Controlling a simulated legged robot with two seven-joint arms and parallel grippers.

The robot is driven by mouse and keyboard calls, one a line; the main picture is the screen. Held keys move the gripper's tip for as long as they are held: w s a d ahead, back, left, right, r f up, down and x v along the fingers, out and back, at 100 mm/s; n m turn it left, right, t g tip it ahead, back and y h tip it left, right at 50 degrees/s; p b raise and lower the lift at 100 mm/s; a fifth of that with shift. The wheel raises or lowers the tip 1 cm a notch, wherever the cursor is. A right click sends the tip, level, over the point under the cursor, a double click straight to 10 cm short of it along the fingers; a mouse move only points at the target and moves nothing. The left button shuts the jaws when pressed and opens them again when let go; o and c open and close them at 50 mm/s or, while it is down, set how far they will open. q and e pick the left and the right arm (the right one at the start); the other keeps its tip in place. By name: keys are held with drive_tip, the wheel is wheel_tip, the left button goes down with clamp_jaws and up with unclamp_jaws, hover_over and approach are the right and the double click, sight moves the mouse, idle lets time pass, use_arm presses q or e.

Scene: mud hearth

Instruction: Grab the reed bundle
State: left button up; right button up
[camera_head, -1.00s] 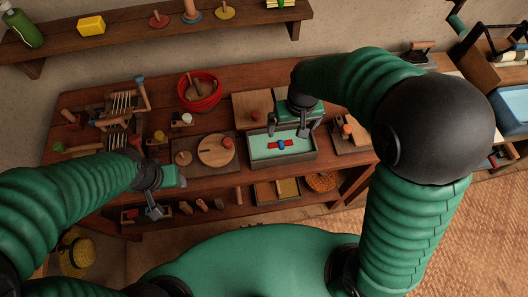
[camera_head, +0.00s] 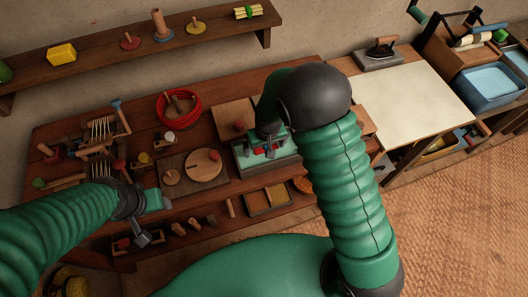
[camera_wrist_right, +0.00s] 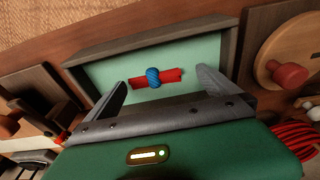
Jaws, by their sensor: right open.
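A red reed bundle with a blue binding (camera_wrist_right: 153,77) lies flat in a shallow tray with a pale green floor and grey walls (camera_head: 270,168), also in the right wrist view (camera_wrist_right: 150,36). My right gripper (camera_head: 267,152) is low over the tray and mostly hides the bundle in the head view. In the right wrist view its open fingers (camera_wrist_right: 161,80) stand toward either end of the bundle, with the binding between them. I cannot tell whether they touch it. My left gripper (camera_head: 143,239) hangs away at the table's front edge; its jaw opening is unclear.
Round wooden boards (camera_head: 203,165) lie left of the tray, and a red coiled ring (camera_head: 178,110) is behind them. Tools crowd the table's left end. A wall shelf (camera_head: 110,65) holds a yellow block (camera_head: 61,54) and a yellow, green-tied bundle (camera_head: 249,12).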

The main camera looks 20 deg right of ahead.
drive_tip(key=shift+s+a+f, duration=0.1)
drive_tip(key=shift+s+f, duration=0.5)
drive_tip(key=shift+f, duration=0.3)
drive_tip(key=shift+s+f, duration=0.2)
drive_tip(key=shift+s, duration=0.05)
drive_tip(key=shift+w+d+f, duration=0.4)
drive_tip(key=shift+w+d, duration=0.05)
drive_tip(key=shift+w, duration=0.1)
drive_tip(key=shift+w+d+f, duration=0.35)
drive_tip(key=shift+w+d, duration=0.05)
drive_tip(key=shift+w, duration=0.15)
drive_tip(key=shift+r, duration=0.1)
drive_tip(key=c, duration=0.4)
drive_tip(key=shift+s+r, duration=0.1)
drive_tip(key=shift+s, duration=0.05)
drive_tip(key=shift+c, duration=1.3)
drive_tip(key=shift+w+a, duration=0.25)
drive_tip(key=shift+a, duration=0.15)
drive_tip(key=c, duration=0.6)
use_arm(q)
drive_tip(key=shift+w+d+f, duration=0.2)
drive_tip(key=shift+w+d, duration=0.15)
drive_tip(key=shift+d, duration=0.15)
